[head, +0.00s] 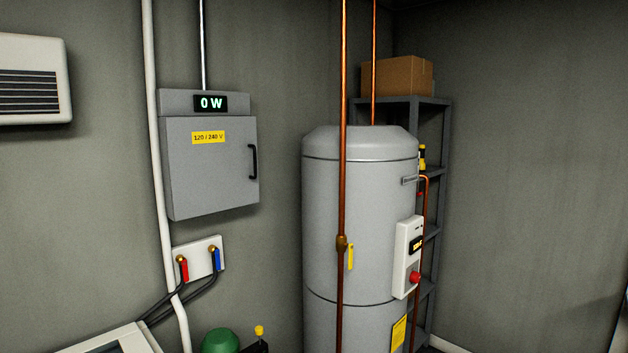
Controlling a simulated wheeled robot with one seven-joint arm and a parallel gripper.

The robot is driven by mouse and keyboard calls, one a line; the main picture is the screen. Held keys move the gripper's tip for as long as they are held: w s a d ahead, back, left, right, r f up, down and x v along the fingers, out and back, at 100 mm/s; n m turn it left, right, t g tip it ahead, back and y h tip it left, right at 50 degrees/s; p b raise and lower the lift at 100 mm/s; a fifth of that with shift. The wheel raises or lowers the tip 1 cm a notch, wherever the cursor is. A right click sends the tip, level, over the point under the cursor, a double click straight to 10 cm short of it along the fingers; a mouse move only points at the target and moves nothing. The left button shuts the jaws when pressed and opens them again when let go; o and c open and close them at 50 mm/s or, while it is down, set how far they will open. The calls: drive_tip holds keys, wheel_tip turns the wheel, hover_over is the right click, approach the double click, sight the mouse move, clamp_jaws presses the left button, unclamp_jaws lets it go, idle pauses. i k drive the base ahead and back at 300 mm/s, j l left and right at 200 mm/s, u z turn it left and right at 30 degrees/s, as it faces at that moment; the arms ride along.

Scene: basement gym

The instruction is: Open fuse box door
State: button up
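The grey fuse box (180,150) hangs on the wall left of centre in the head view. Its top panel carries a lit display (210,103) reading "0 W". Its door (205,180) is closed and bears a yellow "120 / 240 V" label (208,137). A black vertical handle (253,161) sits on the door's right edge. My gripper does not show in this view.
A tall grey water heater (320,230) stands to the right, with a copper pipe (343,80) in front. A white pipe (157,190) runs along the box's left side. A valve panel (199,261) with red and blue levers is below. A shelf (432,150) stands in the corner.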

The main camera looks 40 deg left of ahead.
sight(213, 160)
drive_tip(key=i+u, duration=0.3)
drive_tip(key=i, duration=0.2)
drive_tip(key=i+u, duration=0.3)
drive_tip(key=i, duration=0.2)
drive_tip(key=i+l+u, duration=0.2)
drive_tip(key=i+u, duration=0.15)
drive_tip(key=i, duration=0.15)
